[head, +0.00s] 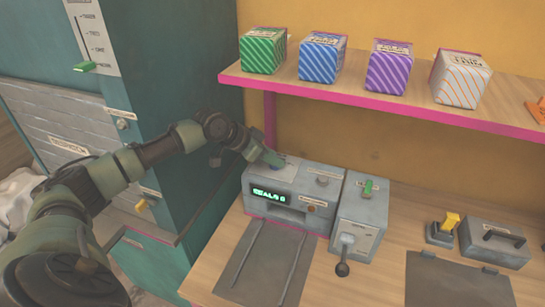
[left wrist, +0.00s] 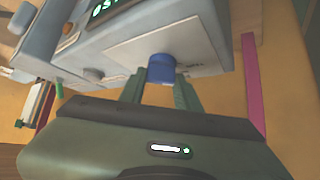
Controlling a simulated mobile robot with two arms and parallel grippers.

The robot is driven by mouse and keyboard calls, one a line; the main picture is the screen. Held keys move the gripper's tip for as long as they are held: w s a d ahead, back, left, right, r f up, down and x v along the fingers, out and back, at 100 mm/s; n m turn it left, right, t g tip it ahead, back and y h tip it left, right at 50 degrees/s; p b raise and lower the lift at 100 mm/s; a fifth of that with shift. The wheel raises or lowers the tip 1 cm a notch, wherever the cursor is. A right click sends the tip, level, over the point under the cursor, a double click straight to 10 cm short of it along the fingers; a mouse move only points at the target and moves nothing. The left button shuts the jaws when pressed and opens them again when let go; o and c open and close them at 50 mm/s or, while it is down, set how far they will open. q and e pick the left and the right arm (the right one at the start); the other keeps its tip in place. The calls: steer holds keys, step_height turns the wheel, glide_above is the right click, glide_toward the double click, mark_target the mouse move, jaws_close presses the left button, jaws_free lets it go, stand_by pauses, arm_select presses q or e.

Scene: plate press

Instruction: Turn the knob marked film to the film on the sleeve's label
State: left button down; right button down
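The grey machine (head: 282,185) stands on the wooden counter with a lit green display (head: 270,195). A blue knob (left wrist: 161,68) on its top plate shows in the left wrist view, with a small label beside it too blurred to read. My left gripper (head: 270,157) is at the machine's top; in the left wrist view its green fingers (left wrist: 160,92) are open, one on each side of the knob, with small gaps. A grey knob (head: 322,180) is on the machine to the right. I cannot read which knob is marked film. No sleeve label is readable. My right gripper is out of view.
Striped boxes (head: 389,68) stand on the pink-edged shelf (head: 365,98) above. A teal cabinet (head: 180,70) is left. A dark mat (head: 455,285) and grey toolbox-like case (head: 495,243) are right.

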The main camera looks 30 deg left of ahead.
arm_select(q)
steer(key=shift+m, duration=0.3)
steer(key=shift+w+m+g+h+b, duration=0.1)
steer(key=shift+m+g+h+b, duration=0.3)
steer(key=shift+m+h, duration=0.2)
steer(key=shift+w+f+m+g+h+b, duration=0.15)
steer(key=shift+m+g+h+b, duration=0.35)
steer(key=shift+m+h+b, duration=0.5)
steer(key=m+g+b, duration=0.1)
steer(key=m, duration=0.1)
steer(key=m+g+h+b, duration=0.1)
steer(key=m, duration=0.1)
steer(key=shift+w+a+g, duration=0.1)
steer(key=shift+a+g, duration=0.05)
steer(key=shift+g, duration=0.15)
steer(key=shift+m+g+b, duration=0.45)
steer(key=shift+m+g, duration=0.15)
steer(key=shift+m, duration=0.3)
steer(key=shift+h, duration=0.3)
steer(key=c, duration=1)
jaws_free()
